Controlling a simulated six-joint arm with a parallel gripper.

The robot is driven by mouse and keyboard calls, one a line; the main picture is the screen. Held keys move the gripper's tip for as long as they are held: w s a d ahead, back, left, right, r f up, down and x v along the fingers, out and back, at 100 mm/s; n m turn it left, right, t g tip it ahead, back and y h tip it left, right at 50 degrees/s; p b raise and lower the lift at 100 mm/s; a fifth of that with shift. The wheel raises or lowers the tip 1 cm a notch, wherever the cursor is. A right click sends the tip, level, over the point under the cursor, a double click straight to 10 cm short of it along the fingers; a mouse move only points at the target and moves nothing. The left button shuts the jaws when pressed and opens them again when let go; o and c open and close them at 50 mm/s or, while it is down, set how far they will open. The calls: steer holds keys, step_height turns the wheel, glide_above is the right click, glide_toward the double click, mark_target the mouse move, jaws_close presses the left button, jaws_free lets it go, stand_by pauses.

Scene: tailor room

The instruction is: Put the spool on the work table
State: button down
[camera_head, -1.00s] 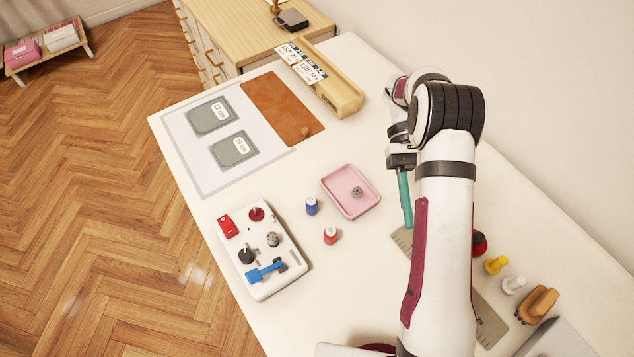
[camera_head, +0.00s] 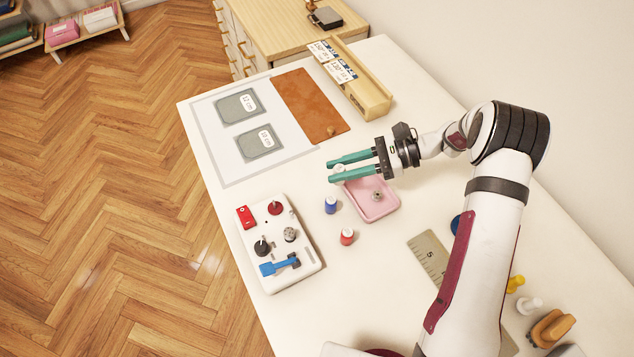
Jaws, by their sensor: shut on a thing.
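My gripper (camera_head: 332,172) is above the work table (camera_head: 350,300), near the upper left of the pink tray. Its two teal fingers point left and are shut on a small pale spool (camera_head: 340,169), which is mostly hidden between them. A blue spool (camera_head: 331,205) and a red spool (camera_head: 347,237) stand upright on the table just below the gripper in the picture. A yellow spool (camera_head: 515,284) and a white spool (camera_head: 530,305) are at the lower right beside my arm.
The pink tray (camera_head: 385,208) holds a small metal part (camera_head: 377,195). A white board with knobs (camera_head: 290,278) lies left of the red spool. A mat with two grey labelled pads (camera_head: 205,140), a brown leather sheet (camera_head: 308,105) and a wooden box (camera_head: 365,95) lie behind. A ruler (camera_head: 428,255) lies right.

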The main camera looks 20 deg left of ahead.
mark_target(331, 205)
steer(key=a+f, duration=0.2)
steer(key=a, duration=0.1)
steer(key=a+f, duration=0.1)
steer(key=a, duration=0.1)
steer(key=shift+f, duration=0.15)
step_height(331, 205, down, 3)
steer(key=shift+a+f, duration=0.1)
steer(key=shift+a, duration=0.05)
steer(key=shift+f, duration=0.3)
steer(key=c, duration=0.9)
jaws_free()
steer(key=shift+f, duration=0.15)
steer(key=shift+c, duration=0.2)
